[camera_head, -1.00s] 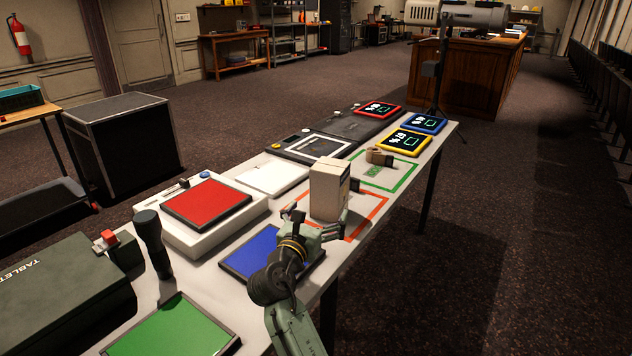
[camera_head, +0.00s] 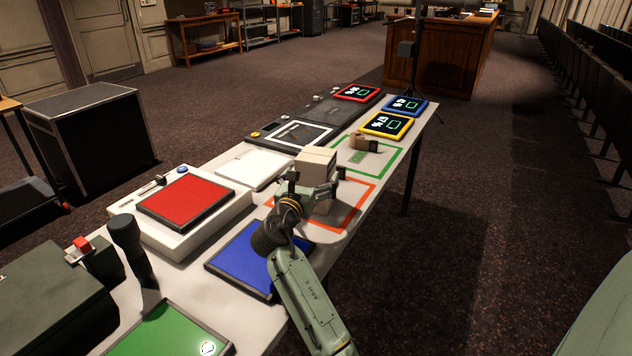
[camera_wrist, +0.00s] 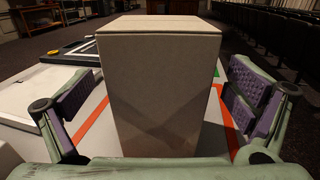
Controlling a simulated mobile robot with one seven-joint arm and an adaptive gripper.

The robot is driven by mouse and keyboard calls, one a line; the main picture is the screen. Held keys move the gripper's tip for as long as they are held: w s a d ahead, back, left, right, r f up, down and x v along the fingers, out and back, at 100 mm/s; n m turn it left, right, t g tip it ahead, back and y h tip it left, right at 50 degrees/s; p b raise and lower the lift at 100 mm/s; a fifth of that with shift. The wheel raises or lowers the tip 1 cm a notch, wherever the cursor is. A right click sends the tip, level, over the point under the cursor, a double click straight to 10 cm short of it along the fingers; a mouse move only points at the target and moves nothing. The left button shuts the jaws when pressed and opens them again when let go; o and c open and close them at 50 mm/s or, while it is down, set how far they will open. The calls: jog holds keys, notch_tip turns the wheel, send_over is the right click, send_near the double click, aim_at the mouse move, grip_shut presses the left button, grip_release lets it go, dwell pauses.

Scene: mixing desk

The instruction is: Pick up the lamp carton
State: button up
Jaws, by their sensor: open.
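The lamp carton (camera_head: 316,162) is a plain beige box standing upright on the table inside an orange-red outlined square. In the wrist view the carton (camera_wrist: 158,85) fills the middle, its near face toward me. My gripper (camera_head: 314,188) is at the carton, and its body hides the carton's middle in the head view. In the wrist view my gripper (camera_wrist: 158,108) is open, with one purple-padded finger on each side of the carton. A gap shows between each pad and the carton's sides. The carton's far side is hidden.
A tape roll (camera_head: 362,143) sits in a green outline (camera_head: 384,163) beyond the carton. A white panel (camera_head: 254,168) lies to the left. A blue pad (camera_head: 243,262) lies nearer, beside my arm. Yellow, blue and red tablets (camera_head: 386,125) lie at the far end.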

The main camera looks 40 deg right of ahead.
jog(key=shift+x, duration=1.45)
jog(key=shift+c, duration=0.3)
jog(key=c, duration=1.2)
